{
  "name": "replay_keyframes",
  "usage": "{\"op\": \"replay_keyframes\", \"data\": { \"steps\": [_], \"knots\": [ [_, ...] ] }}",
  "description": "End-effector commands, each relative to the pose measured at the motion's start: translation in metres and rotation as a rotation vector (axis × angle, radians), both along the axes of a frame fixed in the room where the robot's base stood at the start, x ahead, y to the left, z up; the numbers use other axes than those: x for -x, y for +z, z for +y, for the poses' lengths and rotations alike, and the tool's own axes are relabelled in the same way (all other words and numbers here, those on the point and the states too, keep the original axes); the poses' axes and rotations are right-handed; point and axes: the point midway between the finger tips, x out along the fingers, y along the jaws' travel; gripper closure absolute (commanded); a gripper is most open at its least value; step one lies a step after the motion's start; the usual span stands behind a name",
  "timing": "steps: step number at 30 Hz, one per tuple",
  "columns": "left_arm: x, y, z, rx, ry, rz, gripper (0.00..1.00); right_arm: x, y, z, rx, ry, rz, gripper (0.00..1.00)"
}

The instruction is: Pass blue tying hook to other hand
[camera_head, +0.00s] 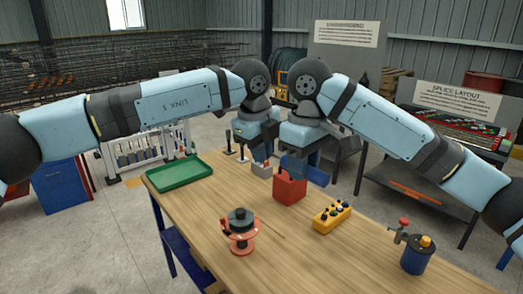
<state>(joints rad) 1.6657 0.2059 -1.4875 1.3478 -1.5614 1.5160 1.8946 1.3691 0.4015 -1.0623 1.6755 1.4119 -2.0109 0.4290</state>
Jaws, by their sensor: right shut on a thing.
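My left gripper (262,152) points down over the far part of the table, close beside my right gripper (296,160). I cannot make out whether the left jaws are open or shut. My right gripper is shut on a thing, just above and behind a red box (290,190). A small blue patch (314,159) shows at its right side. This may be the blue tying hook, but its shape is mostly hidden by the gripper and the box.
A green tray (179,173) lies at the table's left. A wire reel (239,230) stands near the front, a yellow box with knobs (332,217) to its right. A blue canister (417,256) stands at right. The wooden tabletop (310,260) is bare at front.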

Motion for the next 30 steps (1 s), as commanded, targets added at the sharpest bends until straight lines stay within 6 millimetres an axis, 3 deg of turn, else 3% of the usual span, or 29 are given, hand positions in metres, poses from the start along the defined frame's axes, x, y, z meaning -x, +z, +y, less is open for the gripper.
{"op": "replay_keyframes", "data": {
  "steps": [3, 4, 7, 8, 19, 30],
  "knots": [
    [0.0, 0.001, -0.001, 0.004, 0.001, -0.003, 1.0, 0.002, 0.0, 0.003, -0.002, 0.011, 0.002, 0.94],
    [-0.001, 0.001, -0.001, 0.004, 0.001, -0.003, 1.0, 0.002, 0.0, 0.003, -0.002, 0.011, 0.002, 0.64],
    [-0.001, 0.002, -0.001, 0.005, 0.001, -0.004, 1.0, 0.002, 0.0, 0.003, -0.002, 0.011, 0.002, 0.41],
    [-0.001, 0.001, -0.001, 0.005, 0.001, -0.004, 1.0, 0.002, 0.0, 0.003, -0.002, 0.011, 0.002, 0.39],
    [0.0, 0.001, -0.001, 0.003, 0.001, -0.003, 1.0, 0.001, 0.009, 0.002, -0.002, 0.008, -0.001, 0.39],
    [0.0, 0.001, -0.001, 0.003, 0.001, -0.003, 1.0, 0.001, 0.082, 0.002, -0.001, 0.007, -0.004, 0.39]
  ]
}}
